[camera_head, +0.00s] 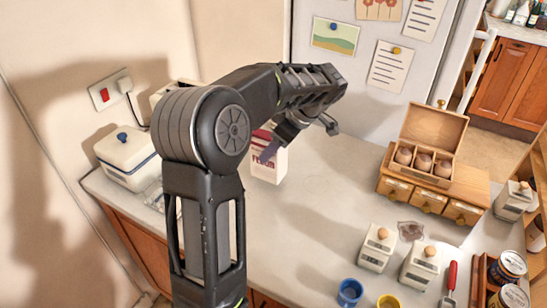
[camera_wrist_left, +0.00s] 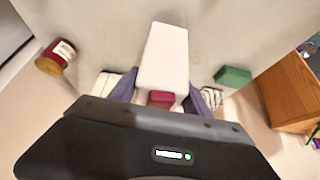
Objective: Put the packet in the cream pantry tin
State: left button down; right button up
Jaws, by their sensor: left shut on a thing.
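The packet (camera_head: 268,166) is white with red print and a red top, upright over the grey counter near the back in the head view. My left gripper (camera_head: 272,148) is shut on its upper part. The wrist view shows the white packet (camera_wrist_left: 163,58) between the two fingers of my left gripper (camera_wrist_left: 165,97). I cannot tell whether its base touches the counter. A cream lidded tin (camera_head: 128,165) with a blue band and blue knob stands at the counter's left end, apart from the packet. Another cream container (camera_head: 162,95) is partly hidden behind my arm. My right gripper is not in view.
A wooden box with open lid (camera_head: 432,135) stands on a drawer unit (camera_head: 428,198) at the right. Small cream canisters (camera_head: 376,248), a blue cup (camera_head: 349,293) and a yellow cup (camera_head: 388,301) stand at the front. The counter's middle (camera_head: 325,215) is clear.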

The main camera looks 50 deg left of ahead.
aim_at(275, 170)
pick_arm(q)
notch_tip(275, 170, down, 3)
jog(key=shift+r+p, duration=0.1)
jog(key=shift+p, duration=0.3)
jog(key=shift+f, duration=0.35)
jog(key=shift+f, duration=0.15)
jog(key=shift+c, duration=2.4)
grip_release()
